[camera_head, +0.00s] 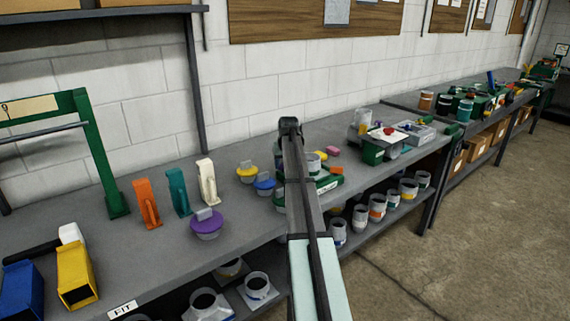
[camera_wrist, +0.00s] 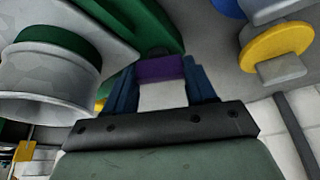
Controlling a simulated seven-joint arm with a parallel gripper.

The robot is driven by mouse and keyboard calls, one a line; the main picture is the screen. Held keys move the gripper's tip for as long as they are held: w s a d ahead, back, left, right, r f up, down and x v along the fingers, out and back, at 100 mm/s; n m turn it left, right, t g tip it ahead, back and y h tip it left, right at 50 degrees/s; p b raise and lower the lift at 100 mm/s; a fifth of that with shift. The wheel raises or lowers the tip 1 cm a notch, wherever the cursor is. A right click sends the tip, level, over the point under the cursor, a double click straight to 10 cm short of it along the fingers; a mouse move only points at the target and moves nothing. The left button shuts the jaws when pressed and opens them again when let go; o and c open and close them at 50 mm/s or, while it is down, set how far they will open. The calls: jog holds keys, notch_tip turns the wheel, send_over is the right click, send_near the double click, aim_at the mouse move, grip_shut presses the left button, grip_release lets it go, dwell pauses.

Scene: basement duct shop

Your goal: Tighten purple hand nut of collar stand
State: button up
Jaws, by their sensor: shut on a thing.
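In the wrist view my gripper (camera_wrist: 161,82) has its two blue fingers closed on the sides of a purple hand nut (camera_wrist: 160,68). The nut sits against the green collar stand (camera_wrist: 148,22). A wide pale grey collar (camera_wrist: 55,85) with a flared rim is close to the left of the fingers. In the head view the stand's green base (camera_head: 328,184) shows partly to the right of my arm, with the grey collar (camera_head: 314,162) above it. My arm hides the gripper and nut there. How tight the nut is cannot be seen.
A yellow lid (camera_head: 247,173), blue lid (camera_head: 265,185) and purple lid (camera_head: 207,223) stand left of my arm on the grey bench (camera_head: 110,245). Orange (camera_head: 146,203), teal (camera_head: 179,192) and cream (camera_head: 207,182) uprights are farther left. Cans fill the lower shelf.

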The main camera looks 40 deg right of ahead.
jog(key=shift+m+g+h, duration=0.4)
jog(key=shift+m+h, duration=0.1)
jog(key=shift+m, duration=1.2)
jog(key=o, duration=1)
jog(key=shift+o, duration=0.2)
jog(key=shift+a, duration=0.1)
jog(key=v, duration=1.3)
jog(key=shift+a+r, duration=0.2)
jog(key=shift+r, duration=0.15)
